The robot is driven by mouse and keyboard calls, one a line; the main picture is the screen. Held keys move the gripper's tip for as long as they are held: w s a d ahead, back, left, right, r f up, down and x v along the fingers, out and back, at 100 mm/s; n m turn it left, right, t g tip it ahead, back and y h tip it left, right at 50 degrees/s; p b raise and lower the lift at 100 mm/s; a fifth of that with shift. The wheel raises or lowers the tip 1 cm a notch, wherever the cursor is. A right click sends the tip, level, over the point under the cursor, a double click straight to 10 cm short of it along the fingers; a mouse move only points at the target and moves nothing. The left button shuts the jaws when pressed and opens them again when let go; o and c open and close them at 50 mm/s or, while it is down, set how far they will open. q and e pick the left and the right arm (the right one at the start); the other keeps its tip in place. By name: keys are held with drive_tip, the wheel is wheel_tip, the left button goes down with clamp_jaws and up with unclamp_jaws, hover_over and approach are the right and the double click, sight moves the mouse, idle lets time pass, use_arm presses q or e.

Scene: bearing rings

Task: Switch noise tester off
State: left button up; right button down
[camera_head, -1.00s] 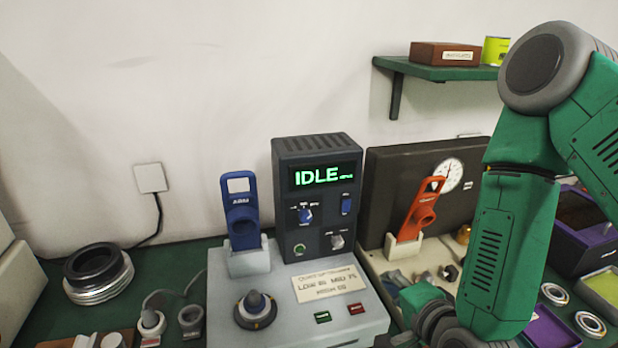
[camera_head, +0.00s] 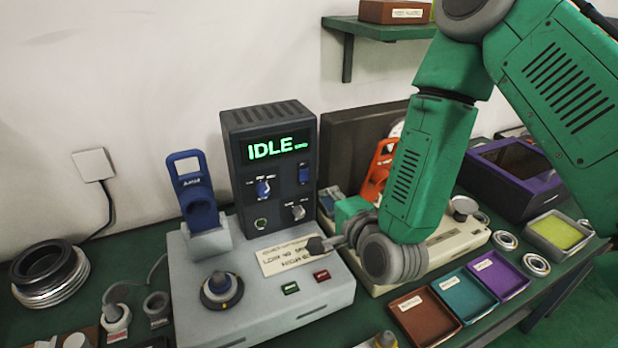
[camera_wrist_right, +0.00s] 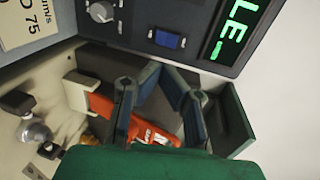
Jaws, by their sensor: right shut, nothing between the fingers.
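The noise tester (camera_head: 265,165) is a dark upright console on a pale grey base, left of centre in the head view. Its lit green screen (camera_head: 277,148) reads IDLE; part of it shows in the wrist view (camera_wrist_right: 238,35). A blue rocker switch (camera_head: 304,174) sits below the screen's right end, and it shows in the wrist view (camera_wrist_right: 167,40). A blue knob (camera_head: 263,188), a grey knob (camera_head: 298,212) and a green-ringed button (camera_head: 261,223) are on the same panel. My left gripper is out of view.
A blue handheld tool (camera_head: 196,205) stands in a holder on the base. An orange tool (camera_head: 376,170) stands right of the console, close by my right gripper in the wrist view (camera_wrist_right: 130,122). Brown, teal and purple trays (camera_head: 497,273) lie front right. A shelf (camera_head: 385,29) hangs above.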

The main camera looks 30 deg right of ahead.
sight(306, 173)
drive_tip(key=w+p, duration=0.1)
drive_tip(key=w, duration=0.6)
drive_tip(key=shift+w+d+f+p, duration=0.15)
drive_tip(key=shift+w+d+p, duration=0.1)
drive_tip(key=shift+p, duration=0.1)
drive_tip(key=shift+w+a, duration=0.25)
drive_tip(key=shift+w, duration=0.2)
drive_tip(key=shift+d, duration=0.2)
drive_tip(key=shift+w+d, duration=0.1)
drive_tip(key=shift+w, duration=0.15)
